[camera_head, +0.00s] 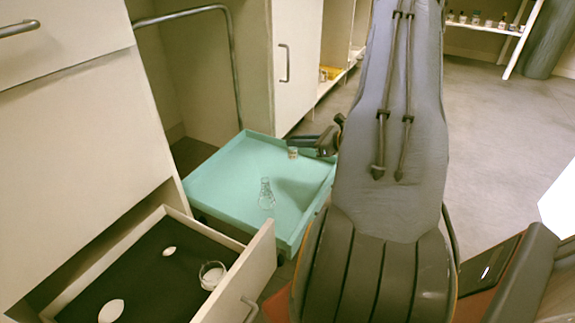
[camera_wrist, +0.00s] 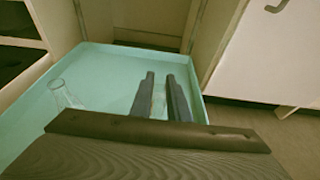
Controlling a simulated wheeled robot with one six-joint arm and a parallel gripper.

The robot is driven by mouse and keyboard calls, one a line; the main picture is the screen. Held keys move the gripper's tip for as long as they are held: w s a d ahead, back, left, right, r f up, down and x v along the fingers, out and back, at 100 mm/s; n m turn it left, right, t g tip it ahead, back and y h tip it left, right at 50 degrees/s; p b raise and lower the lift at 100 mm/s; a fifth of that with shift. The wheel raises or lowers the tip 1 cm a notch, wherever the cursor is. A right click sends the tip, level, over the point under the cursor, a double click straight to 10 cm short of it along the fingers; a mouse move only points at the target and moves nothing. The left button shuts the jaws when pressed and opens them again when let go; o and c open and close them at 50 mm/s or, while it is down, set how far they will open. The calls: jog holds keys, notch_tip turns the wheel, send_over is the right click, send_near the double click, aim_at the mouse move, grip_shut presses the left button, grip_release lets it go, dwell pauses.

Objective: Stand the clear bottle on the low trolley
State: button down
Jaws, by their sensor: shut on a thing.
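The low trolley (camera_head: 215,168) is a teal tray with raised rims; its floor also shows in the wrist view (camera_wrist: 110,75). My gripper (camera_head: 298,143) reaches over its far right part from the right. In the wrist view my gripper's two dark fingers (camera_wrist: 161,80) are shut on the clear bottle (camera_wrist: 160,103), which is mostly hidden between them. In the head view the clear bottle (camera_head: 293,153) looks small and upright, close to the tray floor. I cannot tell whether its base touches the tray.
A clear conical flask (camera_head: 266,196) stands on the trolley, left of my gripper in the wrist view (camera_wrist: 62,95). An open drawer (camera_head: 262,262) with a glass jar (camera_head: 211,275) lies in front. A cabinet door (camera_head: 297,70) stands behind the trolley.

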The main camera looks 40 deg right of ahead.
jog(key=shift+f+b, duration=1.6)
jog(key=shift+f, duration=1.55)
jog(key=shift+f, duration=0.15)
jog(key=c, duration=1.7)
grip_release()
jog(key=shift+s+d+r, duration=0.1)
jog(key=shift+s+r, duration=0.15)
jog(key=shift+p+v, duration=3.2)
jog(key=shift+v, duration=2.5)
jog(key=shift+f, duration=0.1)
